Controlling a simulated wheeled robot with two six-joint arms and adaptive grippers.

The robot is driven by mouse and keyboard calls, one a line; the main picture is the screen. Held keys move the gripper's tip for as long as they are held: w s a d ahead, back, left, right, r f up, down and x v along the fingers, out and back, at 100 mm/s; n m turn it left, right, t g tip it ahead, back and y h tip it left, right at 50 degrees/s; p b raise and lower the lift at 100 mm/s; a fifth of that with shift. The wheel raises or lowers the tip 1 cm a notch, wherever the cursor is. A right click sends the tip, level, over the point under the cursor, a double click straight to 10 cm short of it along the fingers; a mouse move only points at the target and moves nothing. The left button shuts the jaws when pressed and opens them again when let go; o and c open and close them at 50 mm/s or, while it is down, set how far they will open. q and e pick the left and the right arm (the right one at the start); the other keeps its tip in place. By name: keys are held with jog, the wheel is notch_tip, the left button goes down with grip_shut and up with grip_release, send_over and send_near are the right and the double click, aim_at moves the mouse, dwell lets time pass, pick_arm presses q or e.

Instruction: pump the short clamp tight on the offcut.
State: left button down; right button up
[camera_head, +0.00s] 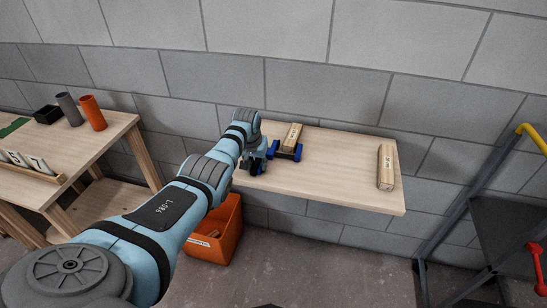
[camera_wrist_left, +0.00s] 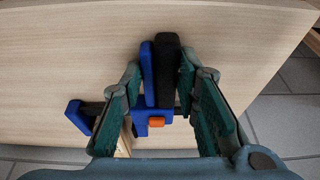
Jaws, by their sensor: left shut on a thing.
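My left gripper (camera_head: 255,164) is at the clamp's handle end. In the left wrist view my left gripper (camera_wrist_left: 160,72) is shut on the clamp's blue grip and black lever. There the clamp (camera_wrist_left: 141,122) shows an orange button, a dark bar and a blue end jaw to the left. Only a sliver of the offcut (camera_wrist_left: 124,145) shows there. My right gripper is out of view.
A second wooden block (camera_head: 386,167) lies at the right end of the shelf (camera_head: 335,170). An orange bin (camera_head: 217,235) stands on the floor below. A wooden table (camera_head: 95,150) with cups and number cards is at left, a blue-grey metal frame (camera_head: 465,210) at right.

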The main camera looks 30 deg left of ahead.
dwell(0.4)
pick_arm(q)
jog(key=c, duration=1.1)
grip_release()
jog(key=shift+o, duration=0.3)
jog(key=shift+w+d, duration=0.15)
jog(key=shift+d, duration=0.25)
jog(key=shift+a, duration=0.1)
grip_shut()
